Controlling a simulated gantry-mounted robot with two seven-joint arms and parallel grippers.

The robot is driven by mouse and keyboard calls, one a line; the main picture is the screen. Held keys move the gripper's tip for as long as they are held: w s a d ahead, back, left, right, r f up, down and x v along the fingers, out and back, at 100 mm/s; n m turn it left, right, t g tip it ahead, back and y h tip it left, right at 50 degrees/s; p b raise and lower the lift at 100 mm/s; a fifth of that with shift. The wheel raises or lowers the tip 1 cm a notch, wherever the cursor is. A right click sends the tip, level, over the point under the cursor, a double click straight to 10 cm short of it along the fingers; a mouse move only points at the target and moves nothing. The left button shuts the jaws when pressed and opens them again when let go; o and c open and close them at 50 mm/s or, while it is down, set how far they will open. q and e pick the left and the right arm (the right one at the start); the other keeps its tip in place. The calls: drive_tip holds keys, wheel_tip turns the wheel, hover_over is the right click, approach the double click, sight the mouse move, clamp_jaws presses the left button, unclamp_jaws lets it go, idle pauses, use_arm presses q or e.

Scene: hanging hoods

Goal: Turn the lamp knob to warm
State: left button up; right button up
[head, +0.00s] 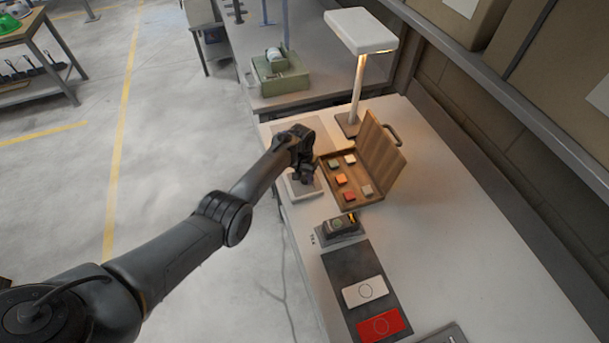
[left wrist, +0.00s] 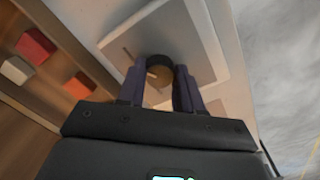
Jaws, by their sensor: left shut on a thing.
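My left gripper (head: 306,178) is over a pale square control plate (head: 298,190) at the left edge of the bench. In the left wrist view its two fingers (left wrist: 160,85) are shut on the round knob (left wrist: 158,75), one on each side. The knob has a dark rim, a brownish face and a small light mark. The plate (left wrist: 205,45) shows around it. In the head view the gripper hides the knob. The white desk lamp (head: 362,32) stands behind the case and glows warm under its head. I cannot read any setting labels. My right gripper is in neither view.
An open wooden case (head: 385,165) with several coloured blocks stands just right of the gripper. Nearer are a small dark device (head: 341,227) and a dark mat (head: 346,265) with white and red cards. The bench's right side is clear. A shelf with boxes overhangs the back.

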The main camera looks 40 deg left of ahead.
sight(303, 177)
use_arm(q)
drive_tip(key=shift+m, duration=0.3)
drive_tip(key=o, duration=1)
drive_tip(key=shift+o, duration=0.2)
wheel_tip(303, 177, up, 11)
drive_tip(key=p, duration=0.2)
drive_tip(key=shift+a+p, duration=0.3)
drive_tip(key=shift+p, duration=0.1)
drive_tip(key=shift+s+f, duration=0.15)
drive_tip(key=shift+f, duration=0.05)
